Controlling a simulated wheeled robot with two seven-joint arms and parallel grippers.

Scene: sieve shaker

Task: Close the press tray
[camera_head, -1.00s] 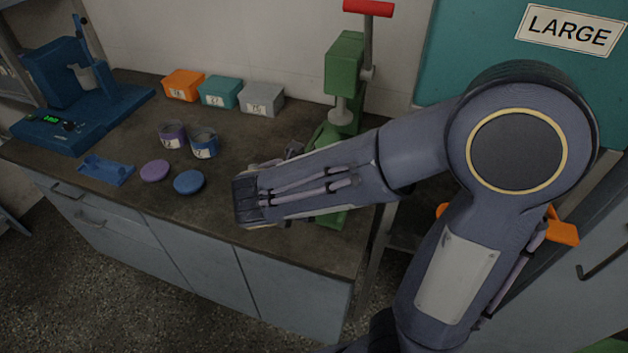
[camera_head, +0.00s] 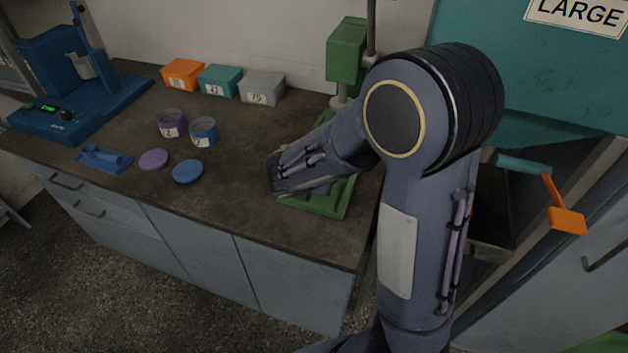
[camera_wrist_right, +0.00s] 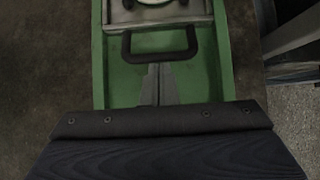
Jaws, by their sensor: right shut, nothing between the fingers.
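The green press (camera_head: 347,60) stands at the right end of the bench, its lower part largely covered by my right arm in the head view. In the right wrist view the green press base (camera_wrist_right: 108,75) has raised side walls. The pale press tray (camera_wrist_right: 117,18) is at the top of that view, with a round white piece in it and a black handle (camera_wrist_right: 187,55) facing me. My right gripper (camera_wrist_right: 159,68) is shut and empty, its fingertips just in front of the handle bar, over the base; contact cannot be told. My left gripper is not in view.
Purple (camera_head: 172,123) and blue (camera_head: 204,131) jars, a purple lid (camera_head: 154,159) and a blue lid (camera_head: 188,171) lie left of my arm. Orange, teal and grey boxes (camera_head: 262,88) line the wall. A blue machine (camera_head: 65,95) stands far left. An orange-ended lever (camera_head: 567,220) is at right.

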